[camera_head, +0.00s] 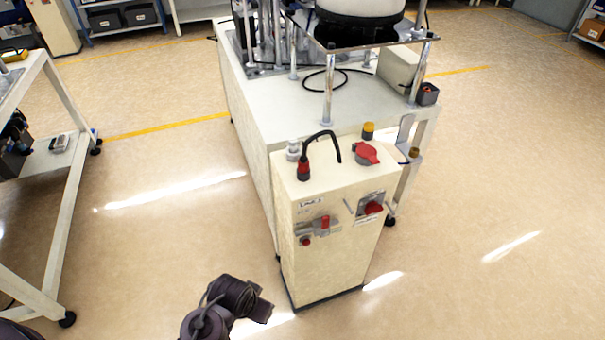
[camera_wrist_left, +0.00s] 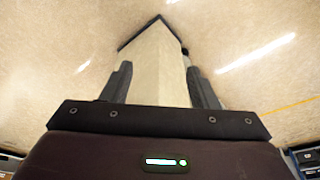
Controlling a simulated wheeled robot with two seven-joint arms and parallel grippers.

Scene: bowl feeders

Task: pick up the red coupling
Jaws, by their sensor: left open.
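On top of the cream cabinet (camera_head: 335,225) in the head view, a red coupling (camera_head: 303,170) stands at the left, with a curved black hose at its upper end. A second red fitting (camera_head: 367,153), wider and flatter, sits at the right of the same top; I cannot tell for sure which one the task names. In the left wrist view, my left gripper (camera_wrist_left: 161,80) is open, its two dark fingers apart and nothing held between them. The cream cabinet shows beyond the fingers. Neither red part shows in that view. My right gripper is out of view.
A red knob (camera_head: 373,208) and a red handle are on the cabinet's front. A metal-legged stand (camera_head: 328,90) carrying a bowl rises behind. An orange-topped fitting (camera_head: 368,131) is near the wide red one. A white-framed table (camera_head: 75,190) stands left; floor between is clear.

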